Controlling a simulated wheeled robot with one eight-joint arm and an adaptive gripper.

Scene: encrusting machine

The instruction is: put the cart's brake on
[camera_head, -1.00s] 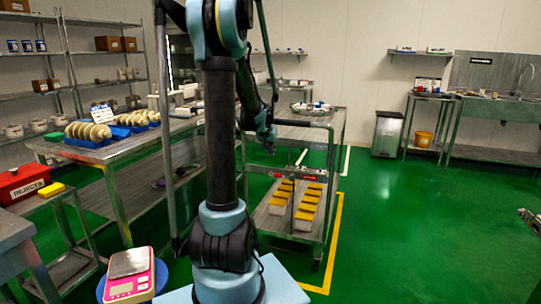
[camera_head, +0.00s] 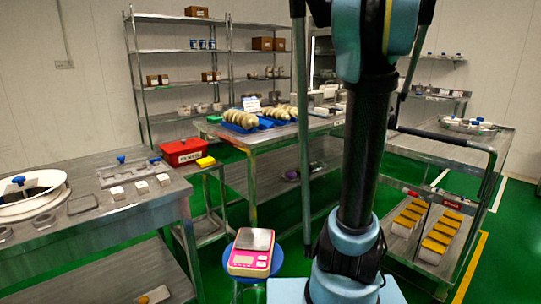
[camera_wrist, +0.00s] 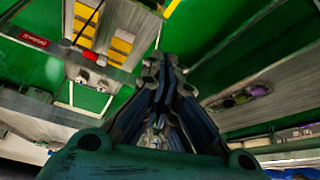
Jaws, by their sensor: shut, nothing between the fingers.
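The metal cart (camera_head: 425,150) stands at the right in the head view, with a grey top shelf and a lower shelf. My arm covers part of its left side. A small red part (camera_head: 410,192) shows at the lower shelf's edge; I cannot tell whether it is the brake. In the wrist view, a red part (camera_wrist: 88,56) and a red label (camera_wrist: 33,40) with white writing show near yellow-topped containers. My gripper (camera_wrist: 165,62) is shut and empty in the wrist view, apart from these. It is not visible in the head view.
Yellow-topped containers (camera_head: 437,238) stand on the cart's lower shelf, and a round tray (camera_head: 468,125) on its top. A pink scale (camera_head: 251,262) sits on a blue stool in front. A worktable (camera_head: 262,135) stands behind my arm. Green floor shows between the furniture.

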